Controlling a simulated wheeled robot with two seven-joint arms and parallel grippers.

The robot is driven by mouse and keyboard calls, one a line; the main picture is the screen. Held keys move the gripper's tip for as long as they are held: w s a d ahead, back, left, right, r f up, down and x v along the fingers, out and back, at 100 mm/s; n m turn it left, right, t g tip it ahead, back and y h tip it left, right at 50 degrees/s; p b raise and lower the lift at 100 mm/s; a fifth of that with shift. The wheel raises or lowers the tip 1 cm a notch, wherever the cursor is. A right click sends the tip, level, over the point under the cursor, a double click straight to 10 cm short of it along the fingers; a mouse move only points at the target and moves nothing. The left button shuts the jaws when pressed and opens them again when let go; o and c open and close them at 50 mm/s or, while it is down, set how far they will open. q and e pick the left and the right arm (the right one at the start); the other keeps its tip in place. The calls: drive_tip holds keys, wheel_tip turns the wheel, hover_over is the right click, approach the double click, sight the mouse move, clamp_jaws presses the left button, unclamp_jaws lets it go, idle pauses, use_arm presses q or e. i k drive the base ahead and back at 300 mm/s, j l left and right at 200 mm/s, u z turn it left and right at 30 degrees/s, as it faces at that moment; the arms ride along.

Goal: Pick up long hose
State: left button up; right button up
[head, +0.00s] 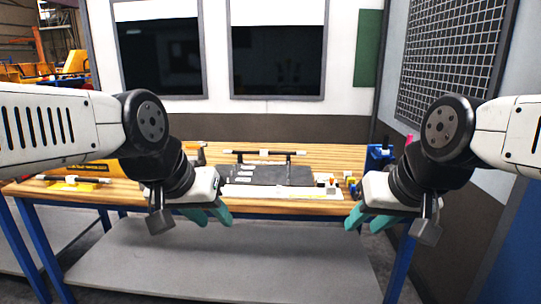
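A long dark bar with pale bands (265,153) lies across low supports at the back middle of the workbench; it is hose-like, but I cannot tell for sure that it is the long hose. A second thin dark rod with pale sections (58,179) lies over a yellow holder at the bench's left end. My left gripper (209,214), with teal fingers, is open and empty in front of the bench's front edge. My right gripper (369,221), also teal-fingered, is open and empty at the right front of the bench. Both are nearer to me than the bars and touch neither.
The wooden workbench (330,208) has blue legs and a grey lower shelf (240,265). A dark grey mat or box (285,176) and a white strip lie mid-bench. A yellow box (98,168) stands left, a blue fixture (378,153) right. A mesh panel (455,65) hangs at right.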

sight(263, 153)
drive_tip(key=z, duration=0.3)
drive_tip(key=i+j+z, duration=0.2)
drive_tip(key=z, duration=0.2)
drive_tip(key=i+j+z, duration=0.25)
drive_tip(key=z, duration=0.15)
drive_tip(key=i+j, duration=0.2)
drive_tip(key=j, duration=0.15)
drive_tip(key=i+j+z, duration=0.2)
drive_tip(key=i+j, duration=0.15)
drive_tip(key=j, duration=0.3)
drive_tip(key=i+j, duration=0.15)
drive_tip(key=j, duration=0.25)
